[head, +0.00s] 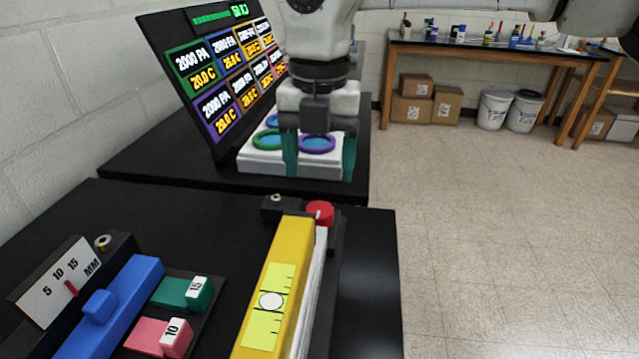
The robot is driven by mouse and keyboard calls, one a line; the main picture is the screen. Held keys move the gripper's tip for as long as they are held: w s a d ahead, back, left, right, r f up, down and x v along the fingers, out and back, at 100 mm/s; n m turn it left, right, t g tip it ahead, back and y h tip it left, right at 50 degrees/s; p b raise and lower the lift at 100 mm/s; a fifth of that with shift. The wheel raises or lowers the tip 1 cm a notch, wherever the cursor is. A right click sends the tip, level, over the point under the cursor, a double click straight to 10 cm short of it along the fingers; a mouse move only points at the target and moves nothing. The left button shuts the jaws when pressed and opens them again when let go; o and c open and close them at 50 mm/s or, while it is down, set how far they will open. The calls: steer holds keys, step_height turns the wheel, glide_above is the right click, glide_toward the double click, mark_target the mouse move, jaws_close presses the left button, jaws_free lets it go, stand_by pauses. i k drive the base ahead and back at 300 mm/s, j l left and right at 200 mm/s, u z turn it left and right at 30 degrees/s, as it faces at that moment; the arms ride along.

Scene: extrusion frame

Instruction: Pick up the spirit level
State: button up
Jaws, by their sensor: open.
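The spirit level (262,325) is a long yellow bar with a paler panel and a round vial mark. It lies on the black front table at the bottom middle, along a white bar (312,290), and its near end runs out of the picture. My gripper (320,170) hangs above and beyond the level's far end, fingers pointing down. Its two teal fingers are spread wide with nothing between them. It is in front of the white base with coloured rings and apart from the level.
A red knob (320,212) stands at the level's far end. A blue bar (115,305), a scale plate (58,285), a green block (182,294) and a pink block (158,337) lie left. A display board (215,75) and ringed white base (260,162) stand behind. Right is open floor.

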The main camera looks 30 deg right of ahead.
mark_target(268, 330)
steer(key=k, duration=1)
